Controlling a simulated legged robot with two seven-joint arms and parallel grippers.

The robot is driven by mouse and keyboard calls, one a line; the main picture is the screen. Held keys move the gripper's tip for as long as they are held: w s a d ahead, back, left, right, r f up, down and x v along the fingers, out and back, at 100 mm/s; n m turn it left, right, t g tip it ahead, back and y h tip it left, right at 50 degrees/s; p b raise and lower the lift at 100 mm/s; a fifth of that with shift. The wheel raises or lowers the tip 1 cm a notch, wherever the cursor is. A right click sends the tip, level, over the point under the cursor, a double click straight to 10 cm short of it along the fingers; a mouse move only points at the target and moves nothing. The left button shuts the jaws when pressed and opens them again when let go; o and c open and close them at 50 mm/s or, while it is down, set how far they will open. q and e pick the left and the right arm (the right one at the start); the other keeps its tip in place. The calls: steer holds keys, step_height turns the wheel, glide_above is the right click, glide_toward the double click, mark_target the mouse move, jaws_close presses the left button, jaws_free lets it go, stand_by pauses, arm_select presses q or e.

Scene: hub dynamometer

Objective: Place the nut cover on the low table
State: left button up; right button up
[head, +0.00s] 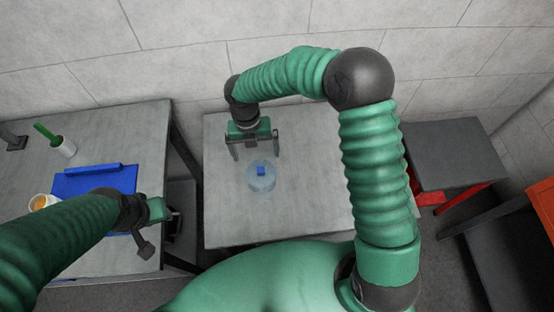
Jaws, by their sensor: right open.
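A clear, pale blue round piece with a small blue block at its middle, which looks like the nut cover (261,185), lies on the grey table (310,215) in the middle of the head view. This table looks like the low table. My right gripper (256,156) is open and points down at the far side of the cover, with its two fingers apart and nothing visible between them. It looks clear of the cover, but its exact height is hard to tell. My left gripper (152,232) is over the right edge of the left table; its finger opening is unclear.
A dark table (450,150) with red parts stands right. The middle table's front is clear.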

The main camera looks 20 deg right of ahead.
steer(key=s+d+r+m+t, duration=0.1)
steer(key=s+d+r+m, duration=0.2)
steer(key=m, duration=1.3)
steer(key=s+d+r+m+t, duration=0.2)
steer(key=s+d+m, duration=0.5)
steer(key=m, duration=1)
steer(key=s+r, duration=0.1)
steer(key=s, duration=0.2)
steer(key=shift+s+d+r+t+y, duration=0.3)
steer(key=shift+d, duration=0.05)
